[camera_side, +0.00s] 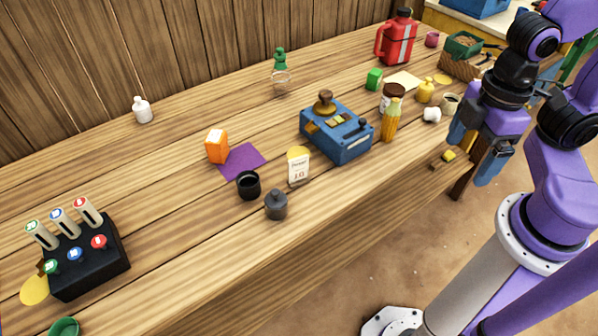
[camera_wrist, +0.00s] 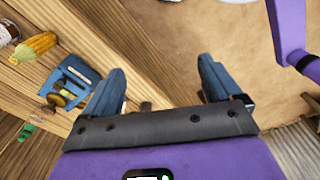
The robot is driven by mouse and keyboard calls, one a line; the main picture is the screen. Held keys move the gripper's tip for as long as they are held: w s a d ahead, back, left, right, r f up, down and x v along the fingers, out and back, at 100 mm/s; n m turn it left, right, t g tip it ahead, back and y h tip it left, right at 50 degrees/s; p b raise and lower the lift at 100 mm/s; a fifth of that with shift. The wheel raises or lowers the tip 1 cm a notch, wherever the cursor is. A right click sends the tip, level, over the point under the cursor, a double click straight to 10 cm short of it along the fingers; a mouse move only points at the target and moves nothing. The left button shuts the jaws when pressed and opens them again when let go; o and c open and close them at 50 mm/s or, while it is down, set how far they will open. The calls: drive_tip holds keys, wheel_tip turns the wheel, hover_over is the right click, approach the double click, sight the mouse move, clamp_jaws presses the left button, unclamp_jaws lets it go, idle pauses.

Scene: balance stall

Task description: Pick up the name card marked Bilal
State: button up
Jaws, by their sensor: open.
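I cannot read the name Bilal on anything in either view. A small upright white card (camera_side: 298,172) with dark print, a number like 10 and a yellow top stands near the table's middle. My gripper (camera_side: 475,150) is open and empty by the table's front edge on the right, far from these. Its two blue fingers are spread apart in the wrist view (camera_wrist: 160,75).
The wooden table (camera_side: 190,270) holds a blue device (camera_side: 345,140), a corn cob (camera_side: 391,122), a black cup (camera_side: 248,186), a grey weight (camera_side: 276,206), an orange carton (camera_side: 216,146) and a red canister (camera_side: 396,40).

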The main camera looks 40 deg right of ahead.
drive_tip(key=shift+c, duration=0.6)
